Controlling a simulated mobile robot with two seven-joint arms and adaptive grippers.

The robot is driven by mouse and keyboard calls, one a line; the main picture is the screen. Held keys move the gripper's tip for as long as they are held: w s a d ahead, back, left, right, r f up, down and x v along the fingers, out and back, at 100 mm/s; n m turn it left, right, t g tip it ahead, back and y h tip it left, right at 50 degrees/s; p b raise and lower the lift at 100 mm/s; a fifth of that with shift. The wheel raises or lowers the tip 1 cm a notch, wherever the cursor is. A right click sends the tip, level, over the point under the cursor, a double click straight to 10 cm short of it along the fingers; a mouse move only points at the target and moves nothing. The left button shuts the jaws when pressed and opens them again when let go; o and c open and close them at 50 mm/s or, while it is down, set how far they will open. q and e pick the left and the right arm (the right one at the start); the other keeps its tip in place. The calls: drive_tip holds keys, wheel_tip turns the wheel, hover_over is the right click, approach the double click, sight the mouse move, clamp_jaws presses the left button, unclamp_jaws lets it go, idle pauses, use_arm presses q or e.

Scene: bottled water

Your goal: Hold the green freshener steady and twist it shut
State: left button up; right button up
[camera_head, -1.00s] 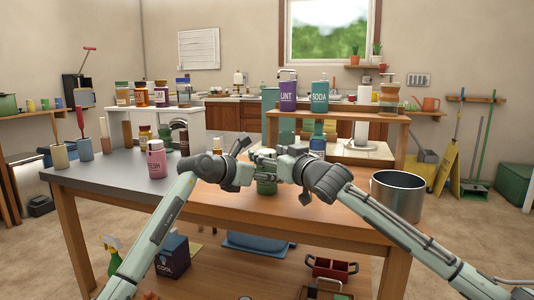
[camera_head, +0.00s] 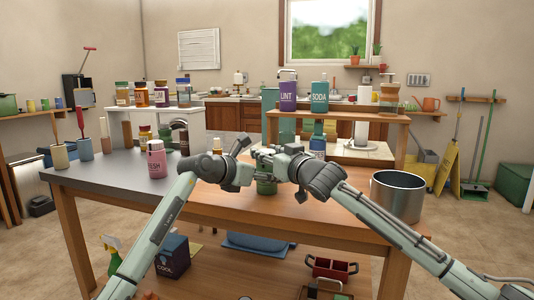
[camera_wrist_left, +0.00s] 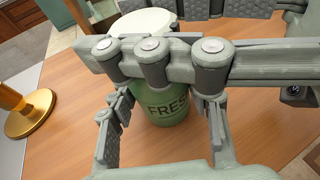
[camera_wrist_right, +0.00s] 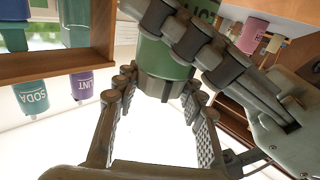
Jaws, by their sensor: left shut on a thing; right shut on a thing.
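The green freshener (camera_head: 266,187) is upright over the wooden table near its front edge. Both grippers hide its top in the head view. Its green body with the letters "FRES" shows in the left wrist view (camera_wrist_left: 165,110), with a round white lid (camera_wrist_left: 158,22) above. My left gripper (camera_wrist_left: 165,128) is shut on the body, fingers on both sides. My right gripper (camera_head: 268,160) comes in from the right and is shut on the freshener near its lid end; its exact contact is partly hidden. The green body also shows between the right fingers in the right wrist view (camera_wrist_right: 165,58).
A large metal pot (camera_head: 397,196) stands at the table's right end. A pink bottle (camera_head: 156,160) stands left of my left gripper. Purple (camera_head: 287,96) and teal (camera_head: 319,97) bottles stand on a raised shelf behind. The table front left is clear.

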sight(267, 151)
drive_tip(key=shift+s+a+f+m+t+h, duration=0.15)
drive_tip(key=shift+a+m+t+h, duration=0.35)
drive_tip(key=shift+h, duration=0.4)
drive_tip(key=shift+d+m+h, duration=0.2)
drive_tip(key=shift+m+h, duration=0.5)
drive_tip(key=shift+h, duration=0.2)
drive_tip(key=shift+d+m+t+h, duration=0.25)
drive_tip(key=shift+m+t+h, duration=0.05)
drive_tip(key=shift+h, duration=0.1)
drive_tip(key=o, duration=1.2)
drive_tip(key=shift+r, duration=0.2)
wheel_tip(267, 151, up, 10)
drive_tip(key=shift+f, duration=0.1)
